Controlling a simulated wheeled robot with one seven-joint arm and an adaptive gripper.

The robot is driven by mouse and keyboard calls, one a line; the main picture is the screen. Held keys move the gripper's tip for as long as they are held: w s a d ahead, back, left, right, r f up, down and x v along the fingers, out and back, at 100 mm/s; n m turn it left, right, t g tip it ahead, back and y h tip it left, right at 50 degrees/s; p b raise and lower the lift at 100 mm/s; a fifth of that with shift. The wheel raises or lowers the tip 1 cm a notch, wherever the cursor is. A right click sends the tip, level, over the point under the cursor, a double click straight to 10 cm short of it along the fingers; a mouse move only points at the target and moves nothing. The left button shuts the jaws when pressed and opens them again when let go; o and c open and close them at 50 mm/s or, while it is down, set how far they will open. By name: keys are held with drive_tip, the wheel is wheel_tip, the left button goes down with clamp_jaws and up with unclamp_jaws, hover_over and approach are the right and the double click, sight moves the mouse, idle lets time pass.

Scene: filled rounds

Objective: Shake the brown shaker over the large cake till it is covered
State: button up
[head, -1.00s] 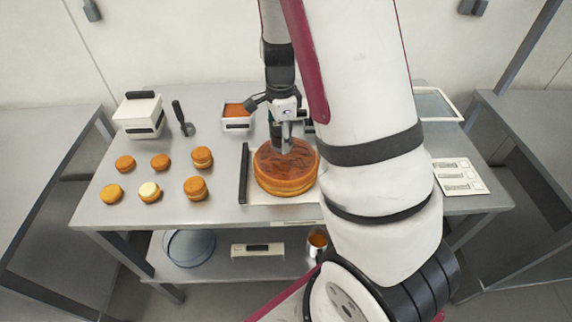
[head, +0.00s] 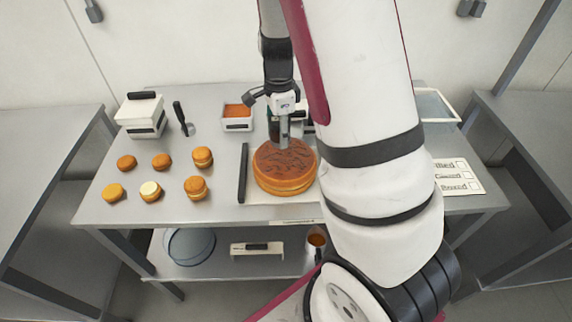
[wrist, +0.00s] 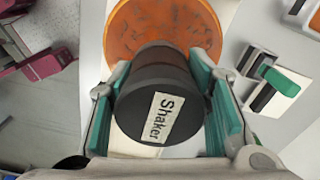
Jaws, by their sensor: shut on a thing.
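The large cake (head: 285,170) is a two-layer round on a pale board (head: 254,202) in the middle of the table. Its orange-brown top carries dark streaks, with orange showing between them. It also shows in the wrist view (wrist: 135,28), partly hidden behind the shaker. My gripper (wrist: 165,100) is shut on the dark brown shaker (wrist: 155,62), with a green-lined finger on either side. The shaker's black end with the label "Shaker" faces the wrist camera. In the head view my gripper (head: 284,142) is above the cake's back part, and the shaker is hard to make out there.
Several small filled rounds (head: 197,187) stand at the left of the table. Behind them are a white box with a black handle (head: 142,117) and a dark scoop (head: 183,118). A white tub of orange filling (head: 237,122) stands behind the cake. A black bar (head: 243,173) lies left of it.

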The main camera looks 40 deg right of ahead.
drive_tip(key=shift+r+p, duration=0.55)
drive_tip(key=shift+r, duration=1.05)
